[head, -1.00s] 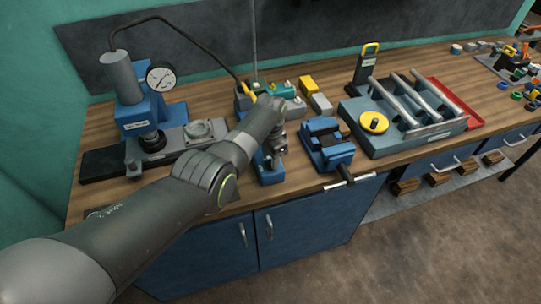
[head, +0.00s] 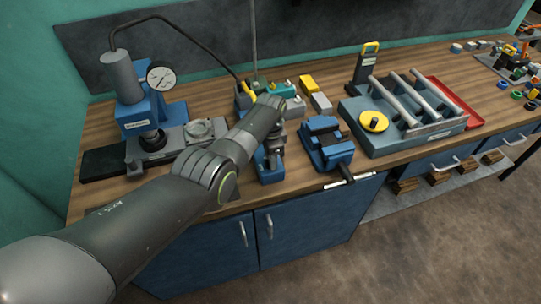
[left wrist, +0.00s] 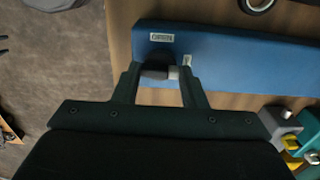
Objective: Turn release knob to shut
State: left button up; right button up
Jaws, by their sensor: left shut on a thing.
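The release knob (left wrist: 155,66) is a dark round knob with a small light grey block beside it, at the end of a long blue body (left wrist: 235,60) in the left wrist view. My left gripper (left wrist: 162,75) is shut on the knob, one finger on each side. The knob's far side is hidden. In the head view the blue body (head: 268,173) stands near the bench's front edge. My left forearm and wrist cover much of it, and the knob cannot be made out there. My right gripper is in no view.
A blue press with a gauge (head: 160,77) stands left of the blue body, with a black hose arching over. Small blocks (head: 308,84) lie behind.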

pick_arm(q)
jog(key=o, duration=1)
jog(key=shift+r, duration=0.1)
jog(key=shift+r, duration=0.5)
notch_tip(320, 180, up, 5)
jog(key=shift+p, duration=0.75)
notch_tip(320, 180, up, 11)
jog(key=b, duration=0.2)
jog(key=shift+r+b, duration=0.15)
jog(key=shift+b, duration=0.15)
